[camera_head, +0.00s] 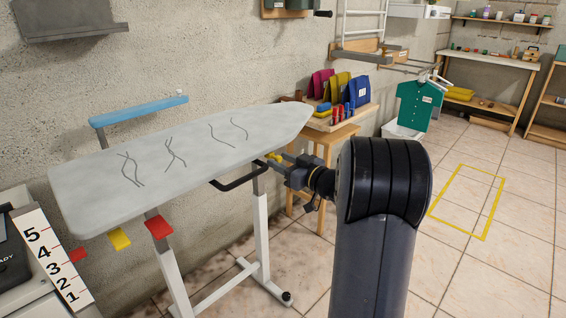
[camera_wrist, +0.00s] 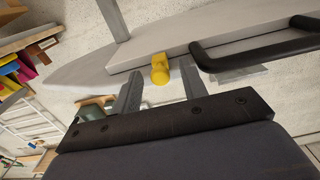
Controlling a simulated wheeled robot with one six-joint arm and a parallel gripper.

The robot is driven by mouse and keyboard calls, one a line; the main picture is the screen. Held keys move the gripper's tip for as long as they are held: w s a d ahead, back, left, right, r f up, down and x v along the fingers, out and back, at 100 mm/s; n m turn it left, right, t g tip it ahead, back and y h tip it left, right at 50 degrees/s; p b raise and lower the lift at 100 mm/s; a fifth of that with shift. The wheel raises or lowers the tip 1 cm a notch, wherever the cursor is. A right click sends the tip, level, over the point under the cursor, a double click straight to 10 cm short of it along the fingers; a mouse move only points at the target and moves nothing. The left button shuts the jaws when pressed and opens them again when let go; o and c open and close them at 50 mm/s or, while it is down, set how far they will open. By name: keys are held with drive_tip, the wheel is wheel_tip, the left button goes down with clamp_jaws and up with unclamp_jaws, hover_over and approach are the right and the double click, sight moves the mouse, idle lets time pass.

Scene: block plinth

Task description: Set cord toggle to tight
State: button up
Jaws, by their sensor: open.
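My gripper (camera_head: 285,160) is at the board's right edge, beside a black handle loop (camera_head: 240,181). In the wrist view, my gripper (camera_wrist: 160,79) is open, with the yellow piece ahead of and roughly between its fingertips. Gaps show on both sides, so it is not held. Its setting cannot be told, and no cord is visible on it.
The black handle loop (camera_wrist: 255,60) lies close to the right finger in the wrist view. Red and yellow tabs (camera_head: 158,226) hang under the board's near side. A wooden stand (camera_head: 330,125) with colored items stands behind my gripper. Floor at right is open.

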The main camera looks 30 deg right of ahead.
clamp_jaws()
idle(0.4)
